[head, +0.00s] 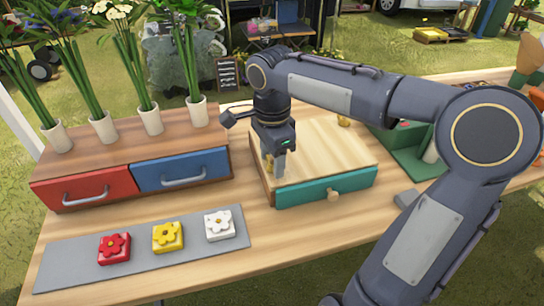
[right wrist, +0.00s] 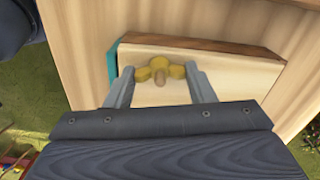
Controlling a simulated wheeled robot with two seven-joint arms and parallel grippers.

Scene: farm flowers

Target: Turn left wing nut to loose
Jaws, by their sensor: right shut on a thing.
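The left wing nut (right wrist: 160,70) is yellow with rounded wings and sits on a pale wooden box top (right wrist: 240,68), around a brown stud. My right gripper (head: 274,172) reaches down over the left part of the teal-fronted wooden box (head: 325,188) in the head view. In the right wrist view its two fingers (right wrist: 158,80) are shut on the wing nut, one at each side. In the head view the nut is mostly hidden by the fingers. A second yellow wing nut (head: 344,121) shows at the back right of the box. My left gripper is not in view.
Left of the box stands a cabinet with a red drawer (head: 88,188) and a blue drawer (head: 182,170), with several flower vases on top. A grey mat (head: 70,266) in front holds red, yellow and white flower blocks. A green container (head: 408,150) is at right.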

